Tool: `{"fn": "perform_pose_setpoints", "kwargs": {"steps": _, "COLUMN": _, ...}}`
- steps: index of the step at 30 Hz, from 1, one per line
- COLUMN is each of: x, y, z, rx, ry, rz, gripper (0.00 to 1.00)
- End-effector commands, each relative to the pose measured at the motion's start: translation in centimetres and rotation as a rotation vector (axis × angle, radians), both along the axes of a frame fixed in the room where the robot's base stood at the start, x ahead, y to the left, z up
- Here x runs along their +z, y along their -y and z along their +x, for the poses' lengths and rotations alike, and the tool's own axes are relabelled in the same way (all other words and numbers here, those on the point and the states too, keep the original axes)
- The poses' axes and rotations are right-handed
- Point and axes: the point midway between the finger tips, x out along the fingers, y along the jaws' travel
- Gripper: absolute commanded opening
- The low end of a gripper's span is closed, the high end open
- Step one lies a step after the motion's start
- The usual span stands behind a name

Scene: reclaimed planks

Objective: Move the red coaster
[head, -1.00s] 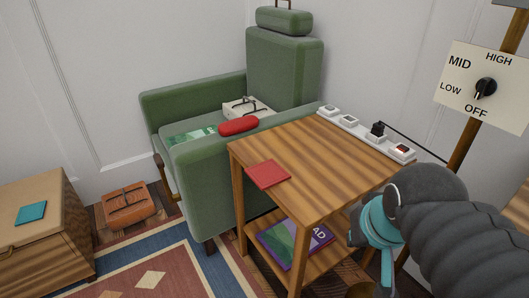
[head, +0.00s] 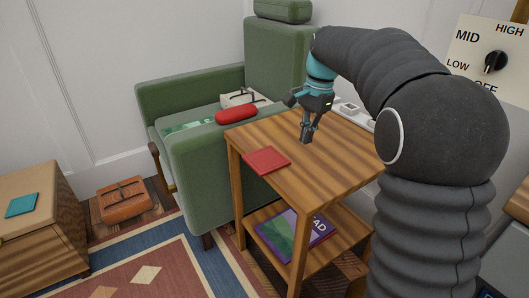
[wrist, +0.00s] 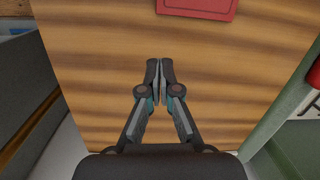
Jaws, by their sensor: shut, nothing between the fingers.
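In the wrist view the coaster (wrist: 198,8) shows at the top edge, cut off by the frame. My gripper (head: 307,140) is above the tabletop, to the right of the coaster and apart from it, pointing down. In the wrist view my gripper (wrist: 160,62) has its fingertips together with nothing between them, over bare wood.
A teal coaster (head: 22,205) lies on the cabinet (head: 35,240) at left.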

Motion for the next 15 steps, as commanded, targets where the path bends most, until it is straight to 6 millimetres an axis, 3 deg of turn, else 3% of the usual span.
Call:
{"fn": "perform_pose_setpoints", "kwargs": {"steps": 3, "x": -1.8, "y": -0.7, "z": 2.2, "rx": -0.056, "ry": -0.048, "rz": 0.005, "gripper": 0.0}}
{"fn": "perform_pose_setpoints", "kwargs": {"steps": 7, "x": -2.7, "y": -1.0, "z": 3.3, "rx": -0.091, "ry": -0.077, "rz": 0.007, "gripper": 0.0}}
{"fn": "perform_pose_setpoints", "kwargs": {"steps": 15, "x": -3.0, "y": -2.7, "z": 2.5, "rx": -0.102, "ry": -0.087, "rz": 0.007, "gripper": 0.0}}
